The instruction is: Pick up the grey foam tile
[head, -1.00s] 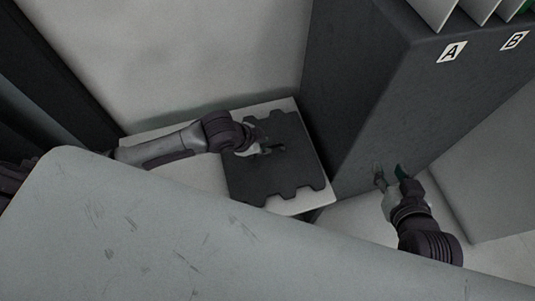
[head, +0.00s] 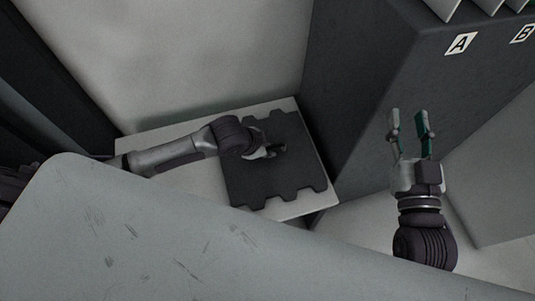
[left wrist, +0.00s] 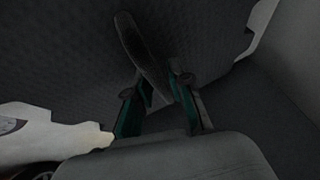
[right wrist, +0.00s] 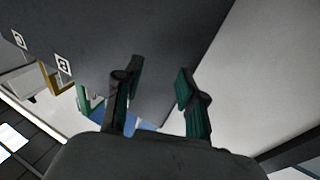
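The dark grey foam tile (head: 262,181), with notched edges and a raised bar-like handle (head: 279,148), lies on a pale low surface (head: 307,205). My left gripper (head: 270,149) reaches over it from the left. In the left wrist view, the fingers (left wrist: 163,88) sit on either side of the handle (left wrist: 140,45), with little or no gap, and appear shut on it. The tile fills much of that view and still looks flat. My right gripper (head: 408,122) is open and empty, pointing up in front of the dark cabinet; it also shows in the right wrist view (right wrist: 158,82).
A tall dark cabinet (head: 365,75) with labels A (head: 461,43) and B (head: 522,33) stands right of the tile. A scratched grey panel (head: 160,240) crosses the foreground. A pale wall (head: 210,60) stands behind. Pale floor shows below the cabinet.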

